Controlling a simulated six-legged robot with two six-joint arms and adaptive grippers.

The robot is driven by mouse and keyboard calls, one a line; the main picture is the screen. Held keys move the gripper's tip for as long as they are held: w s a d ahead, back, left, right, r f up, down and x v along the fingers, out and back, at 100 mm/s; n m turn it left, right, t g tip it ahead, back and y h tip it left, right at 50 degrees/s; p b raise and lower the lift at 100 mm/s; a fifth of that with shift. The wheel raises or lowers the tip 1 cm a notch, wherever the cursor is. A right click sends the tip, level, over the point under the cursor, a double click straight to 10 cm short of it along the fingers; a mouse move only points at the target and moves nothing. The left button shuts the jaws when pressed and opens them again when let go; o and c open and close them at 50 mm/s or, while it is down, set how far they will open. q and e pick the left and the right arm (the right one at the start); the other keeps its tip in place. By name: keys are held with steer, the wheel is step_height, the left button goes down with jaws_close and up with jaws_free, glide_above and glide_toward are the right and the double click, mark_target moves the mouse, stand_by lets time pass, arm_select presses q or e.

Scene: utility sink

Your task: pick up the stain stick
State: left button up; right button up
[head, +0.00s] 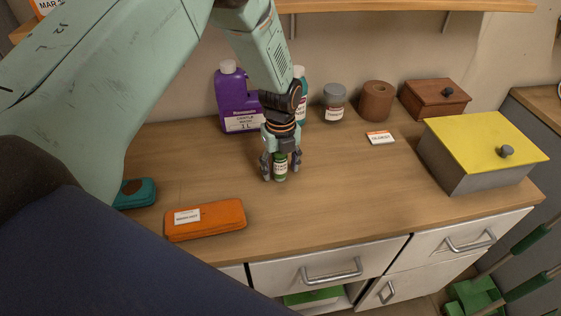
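A small green tube with a white label (280,172), which looks like the stain stick, stands upright on the wooden counter, its top hidden by my gripper. My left gripper (281,174) points down over it, with one finger on each side of the tube. The fingers look spread, with a narrow gap between them and the tube. My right gripper is not in view.
Behind stand a purple bottle (236,98), a teal bottle (300,98), a grey-lidded jar (334,101) and a brown pot (376,100). An orange case (205,219) lies front left. A yellow-lidded box (475,143) stands right.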

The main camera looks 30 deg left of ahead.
arm_select(q)
steer(key=shift+a, duration=0.1)
steer(key=shift+c, duration=1.4)
steer(key=shift+s, duration=0.15)
steer(key=c, duration=0.8)
steer(key=shift+c, duration=0.8)
steer(key=shift+r, duration=0.1)
